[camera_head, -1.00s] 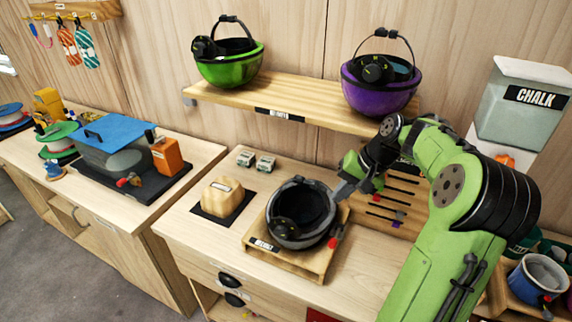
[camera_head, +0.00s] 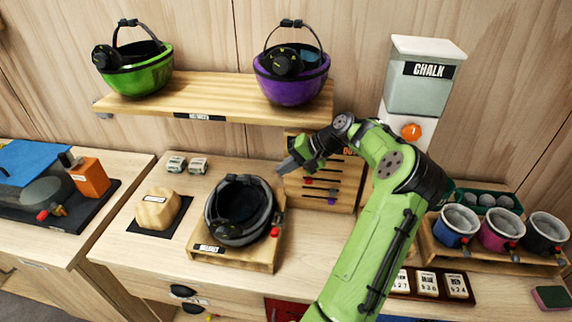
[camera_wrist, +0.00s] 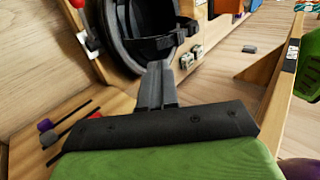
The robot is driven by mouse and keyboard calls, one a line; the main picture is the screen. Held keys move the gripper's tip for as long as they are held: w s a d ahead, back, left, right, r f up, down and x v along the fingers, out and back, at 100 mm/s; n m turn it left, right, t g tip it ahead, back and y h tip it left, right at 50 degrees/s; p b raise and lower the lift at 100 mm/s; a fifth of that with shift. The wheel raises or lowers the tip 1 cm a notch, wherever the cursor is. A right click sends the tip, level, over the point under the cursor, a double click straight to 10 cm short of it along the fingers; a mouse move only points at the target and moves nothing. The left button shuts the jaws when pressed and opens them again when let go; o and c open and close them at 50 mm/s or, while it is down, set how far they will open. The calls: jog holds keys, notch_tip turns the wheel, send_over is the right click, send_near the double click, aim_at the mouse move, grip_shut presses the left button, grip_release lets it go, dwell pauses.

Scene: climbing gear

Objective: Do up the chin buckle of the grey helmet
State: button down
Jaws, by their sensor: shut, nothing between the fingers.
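The grey helmet (camera_head: 222,219) lies upside down, open side up, on a wooden stand (camera_head: 262,256) on the bench. Dark straps cross its opening, but I cannot tell the state of the chin buckle. The helmet (camera_wrist: 116,40) also shows at the top of the wrist view, with a black strap (camera_wrist: 150,44) across it. My gripper (camera_head: 284,168) is shut and empty, above and right of the helmet's far rim in the head view. In the wrist view, the closed fingers (camera_wrist: 155,72) point towards the helmet's near edge and look apart from it.
A shelf (camera_head: 215,107) above holds a green helmet (camera_head: 135,76) and a purple helmet (camera_head: 292,86). A slotted wooden rack (camera_head: 318,190) stands right of the grey helmet. A wooden block (camera_head: 158,208) sits to its left. Chalk pots (camera_head: 457,225) stand at the right.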

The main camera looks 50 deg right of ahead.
aim_at(249, 180)
jog(key=w+a+f, duration=0.1)
jog(key=w, duration=0.1)
jog(key=w+a+f, duration=0.1)
jog(key=w, duration=0.1)
jog(key=w+a+f, duration=0.1)
jog(key=w, duration=0.1)
jog(key=shift+w+a+f, duration=0.15)
jog(key=shift+f, duration=0.1)
jog(key=shift+w+a+p, duration=0.2)
jog(key=shift+w+p, duration=0.1)
jog(key=shift+w, duration=0.1)
